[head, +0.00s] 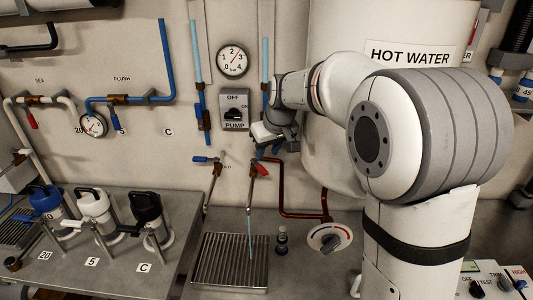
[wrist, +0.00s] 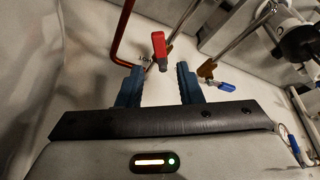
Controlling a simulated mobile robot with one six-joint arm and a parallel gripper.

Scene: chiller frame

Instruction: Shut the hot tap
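The hot tap has a red lever handle (head: 260,168) on a copper body at the wall, with a red-brown pipe to its right. A thin blue stream (head: 250,238) shows below its spout, over the grated drain (head: 231,262). In the wrist view the red handle (wrist: 159,45) appears centred just past the gap between my fingertips. My gripper (wrist: 158,72) is open, its two blue fingers apart and nothing between them. In the head view my gripper (head: 270,150) is just above the handle; its fingers are partly hidden. I cannot tell whether they touch it.
A blue-handled tap (head: 205,159) is close to the left, also in the wrist view (wrist: 222,86). The pump switch (head: 235,110) is on the wall above. A round dial (head: 329,238) is on the counter at right. Several jugs stand on the left counter.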

